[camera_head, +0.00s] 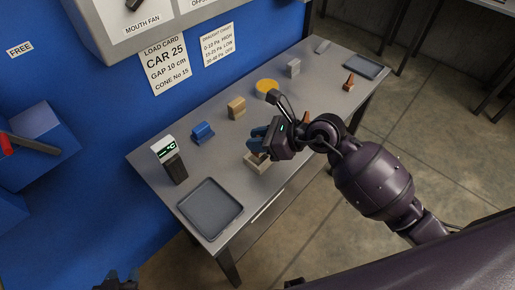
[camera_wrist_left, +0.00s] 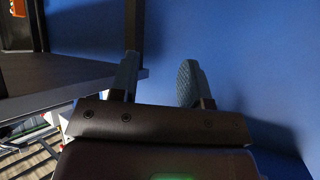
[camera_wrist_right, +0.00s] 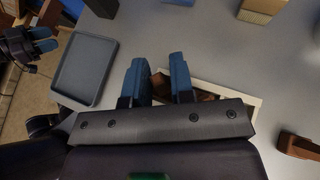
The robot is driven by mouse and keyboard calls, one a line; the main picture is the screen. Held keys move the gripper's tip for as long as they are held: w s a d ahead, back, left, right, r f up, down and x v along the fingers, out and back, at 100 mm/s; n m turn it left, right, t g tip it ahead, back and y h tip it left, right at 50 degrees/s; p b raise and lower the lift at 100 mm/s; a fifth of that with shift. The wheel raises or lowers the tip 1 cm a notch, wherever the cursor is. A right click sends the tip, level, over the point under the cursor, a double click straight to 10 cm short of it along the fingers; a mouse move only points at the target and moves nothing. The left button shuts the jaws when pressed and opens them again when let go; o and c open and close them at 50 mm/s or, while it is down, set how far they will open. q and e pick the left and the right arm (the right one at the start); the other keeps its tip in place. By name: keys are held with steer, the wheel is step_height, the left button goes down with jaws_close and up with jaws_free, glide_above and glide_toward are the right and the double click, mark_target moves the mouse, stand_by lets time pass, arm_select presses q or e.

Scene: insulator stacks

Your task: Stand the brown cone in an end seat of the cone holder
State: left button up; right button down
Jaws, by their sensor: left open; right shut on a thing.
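The pale cone holder (camera_head: 257,167) stands near the table's front edge; its rim also shows in the right wrist view (camera_wrist_right: 252,100). My right gripper (camera_head: 257,149) is just above it, shut on a brown thing that looks like the brown cone (camera_wrist_right: 203,94). The fingers and gripper body hide most of the cone and the holder's seats, so I cannot tell whether the cone touches a seat. My left gripper (camera_wrist_left: 158,75) is open and empty in front of the blue wall; it shows at the bottom left of the head view (camera_head: 115,282).
An empty grey tray (camera_head: 236,209) and a meter (camera_head: 174,166) are at the table's left end. A blue block (camera_head: 203,133), tan block (camera_head: 236,108) and yellow disc (camera_head: 267,86) stand behind the holder.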

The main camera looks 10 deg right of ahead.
steer(key=shift+f+b, duration=0.4)
steer(key=shift+f, duration=1.7)
steer(key=c, duration=1.3)
jaws_free()
steer(key=shift+o, duration=0.2)
